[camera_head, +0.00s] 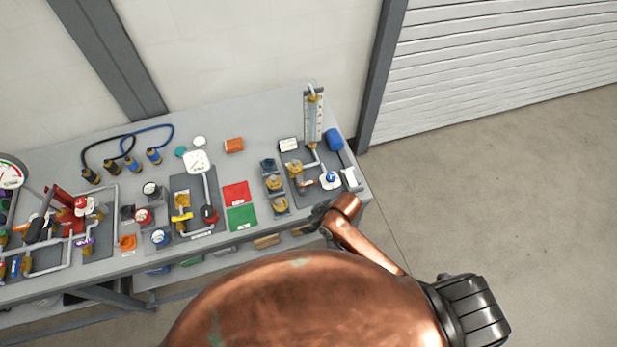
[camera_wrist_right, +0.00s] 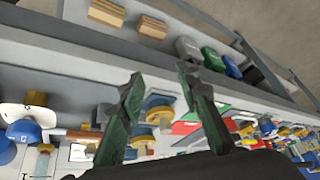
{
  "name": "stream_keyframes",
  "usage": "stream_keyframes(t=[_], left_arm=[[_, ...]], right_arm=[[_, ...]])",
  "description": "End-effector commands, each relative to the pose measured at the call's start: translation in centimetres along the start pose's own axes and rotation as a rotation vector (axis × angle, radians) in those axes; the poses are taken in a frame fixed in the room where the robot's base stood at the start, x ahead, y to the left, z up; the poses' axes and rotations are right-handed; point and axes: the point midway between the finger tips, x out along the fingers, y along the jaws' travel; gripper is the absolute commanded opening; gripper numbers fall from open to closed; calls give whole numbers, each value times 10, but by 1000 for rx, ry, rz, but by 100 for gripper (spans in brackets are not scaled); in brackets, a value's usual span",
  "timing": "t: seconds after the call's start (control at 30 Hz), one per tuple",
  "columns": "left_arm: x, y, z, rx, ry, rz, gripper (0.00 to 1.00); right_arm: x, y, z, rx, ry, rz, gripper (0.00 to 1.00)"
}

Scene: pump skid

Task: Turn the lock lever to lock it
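My right gripper (camera_head: 318,216) is over the front edge of the bench, just in front of a column of small brass fittings on grey blocks (camera_head: 279,205). In the right wrist view its two dark green fingers (camera_wrist_right: 160,78) are spread apart with nothing held between them. A brass fitting with a blue part (camera_wrist_right: 158,106) shows in the gap, beyond the fingers; contact is not visible. I cannot tell which part is the lock lever. A red lever-like part (camera_head: 63,197) stands on the pipe rig at the left. My left gripper is out of view.
Boxes sit on a lower shelf. A wall is behind; open floor (camera_head: 520,200) lies to the right.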

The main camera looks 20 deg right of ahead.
Motion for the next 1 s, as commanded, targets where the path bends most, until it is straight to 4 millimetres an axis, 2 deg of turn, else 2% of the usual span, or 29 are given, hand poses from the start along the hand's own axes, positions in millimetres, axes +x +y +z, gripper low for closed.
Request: stream_keyframes(t=[0.03,0.3,0.57,0.67,0.77,1.0], left_arm=[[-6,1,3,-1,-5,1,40],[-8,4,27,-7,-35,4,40],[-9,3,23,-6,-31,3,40],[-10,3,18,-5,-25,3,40],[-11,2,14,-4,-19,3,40],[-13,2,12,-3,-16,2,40]], right_arm=[[-11,-6,-18,-54,5,-15,31],[-5,-23,-55,-254,-21,-87,31],[5,-21,-83,-469,-89,-144,31],[6,-8,-94,-578,-146,-162,31],[1,19,-101,-680,-227,-172,31],[-33,100,-115,-795,-391,-156,31]])
